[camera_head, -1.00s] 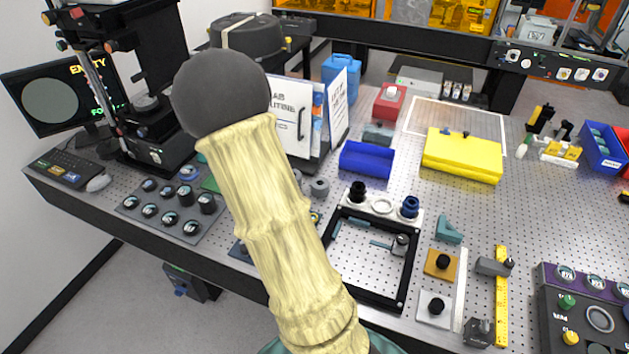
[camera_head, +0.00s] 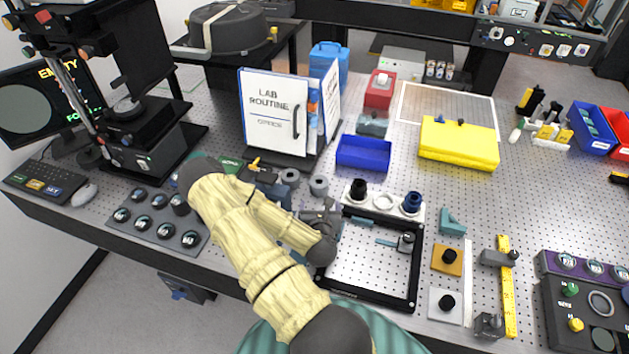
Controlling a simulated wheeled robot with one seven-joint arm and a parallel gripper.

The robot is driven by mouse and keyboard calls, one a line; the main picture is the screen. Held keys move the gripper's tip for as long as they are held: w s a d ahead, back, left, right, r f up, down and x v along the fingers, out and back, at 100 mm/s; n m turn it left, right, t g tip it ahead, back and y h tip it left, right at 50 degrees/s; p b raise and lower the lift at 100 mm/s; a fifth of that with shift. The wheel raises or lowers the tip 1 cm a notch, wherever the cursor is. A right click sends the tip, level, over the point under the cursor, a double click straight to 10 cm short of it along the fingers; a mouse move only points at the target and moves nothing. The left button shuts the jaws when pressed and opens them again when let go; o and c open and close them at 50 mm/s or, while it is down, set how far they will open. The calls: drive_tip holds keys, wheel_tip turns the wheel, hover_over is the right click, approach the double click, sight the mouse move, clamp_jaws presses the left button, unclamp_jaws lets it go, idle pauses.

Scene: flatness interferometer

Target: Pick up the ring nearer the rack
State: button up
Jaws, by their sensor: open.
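Two grey ring-shaped pieces stand on the perforated table in front of the binder rack (camera_head: 318,166). The left ring (camera_head: 290,177) is close to the rack's front edge; the right ring (camera_head: 319,185) is slightly nearer to me. My gripper (camera_head: 320,207) is just in front of the right ring, pointing away from me. Its jaws are open and small in view, and I see nothing held between them. My wrist and forearm hide the table below and left of it.
A white plate (camera_head: 372,208) with black, white and blue round parts lies right of my gripper. A black square frame (camera_head: 413,288) is in front of it. A blue tray (camera_head: 363,154) lies behind. Dark round pieces on a grey plate (camera_head: 147,232) are at left.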

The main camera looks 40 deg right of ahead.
sight(319, 187)
drive_tip(key=shift+s+r, duration=0.1)
idle(0.3)
drive_tip(key=shift+w+d+f+b, duration=0.1)
drive_tip(key=shift+w+f+b, duration=0.25)
drive_tip(key=shift+b, duration=0.65)
drive_tip(key=w+b, duration=0.1)
drive_tip(key=b, duration=0.3)
drive_tip(key=shift+d, duration=0.3)
drive_tip(key=b, duration=0.2)
drive_tip(key=shift+w+d+b, duration=0.1)
drive_tip(key=shift+w+b, duration=0.15)
drive_tip(key=shift+b, duration=0.1)
drive_tip(key=b, duration=0.5)
drive_tip(key=shift+d+f, duration=0.2)
drive_tip(key=shift+f, duration=0.05)
drive_tip(key=shift+s+f+b, duration=0.15)
drive_tip(key=shift+s+b, duration=0.1)
drive_tip(key=shift+b, duration=0.95)
drive_tip(key=x, duration=0.3)
drive_tip(key=p+x, duration=0.1)
drive_tip(key=x, duration=0.2)
drive_tip(key=p+x, duration=0.1)
drive_tip(key=x, duration=0.2)
drive_tip(key=shift+w+d+r, duration=0.1)
drive_tip(key=shift+d+r, duration=0.05)
drive_tip(key=shift+r, duration=0.2)
drive_tip(key=shift+w+d+f, duration=0.15)
drive_tip(key=shift+w+f, duration=0.05)
